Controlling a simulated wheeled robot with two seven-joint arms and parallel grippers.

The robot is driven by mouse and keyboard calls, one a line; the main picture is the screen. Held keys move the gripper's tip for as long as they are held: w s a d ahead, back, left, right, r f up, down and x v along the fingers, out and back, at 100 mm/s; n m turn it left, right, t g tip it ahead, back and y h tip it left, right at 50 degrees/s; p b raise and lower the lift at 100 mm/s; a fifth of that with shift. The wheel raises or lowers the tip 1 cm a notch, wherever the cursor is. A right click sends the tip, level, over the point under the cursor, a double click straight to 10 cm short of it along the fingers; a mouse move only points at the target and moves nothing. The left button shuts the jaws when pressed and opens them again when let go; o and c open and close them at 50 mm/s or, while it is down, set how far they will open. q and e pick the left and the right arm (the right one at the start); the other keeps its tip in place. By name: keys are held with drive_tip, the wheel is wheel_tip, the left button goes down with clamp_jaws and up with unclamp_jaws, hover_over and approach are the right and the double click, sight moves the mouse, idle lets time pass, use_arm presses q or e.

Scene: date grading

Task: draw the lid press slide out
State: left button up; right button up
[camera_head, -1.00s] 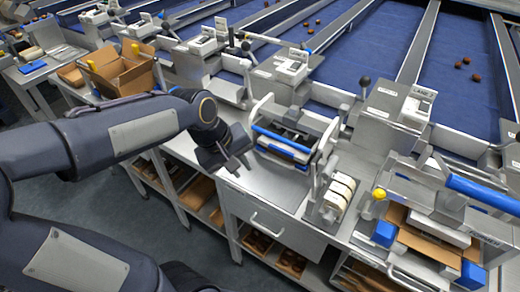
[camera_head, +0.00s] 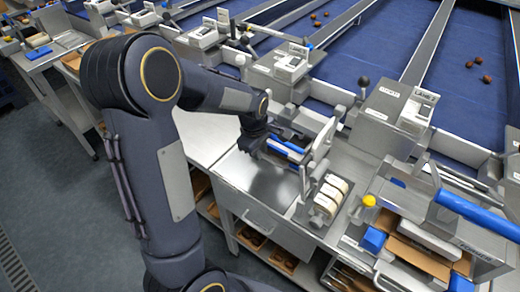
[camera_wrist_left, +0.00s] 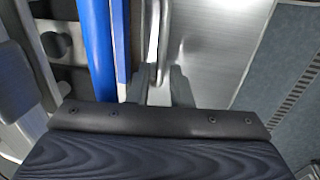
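The lid press (camera_head: 320,143) stands on the steel bench, with a pale frame and a blue bar (camera_head: 288,146) along its front. My left gripper (camera_head: 262,143) is at the left front end of the press, beside the blue bar. In the left wrist view the blue bar (camera_wrist_left: 97,45) runs upright left of centre. A thin pale metal bar (camera_wrist_left: 157,45) stands just right of it, and my left fingers (camera_wrist_left: 162,88) lie on either side of its lower end. I cannot tell whether they touch it. My arm hides part of the press. My right gripper is out of view.
A bare steel top (camera_head: 262,180) lies in front of the press. A rack of cream rolls (camera_head: 330,193) stands to its right, then a yellow knob (camera_head: 369,200) and an open cardboard box (camera_head: 425,245). Blue conveyors with a few dates run behind.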

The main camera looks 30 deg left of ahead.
use_arm(q)
drive_tip(key=shift+f, duration=0.1)
clamp_jaws()
drive_tip(key=shift+s, duration=0.15)
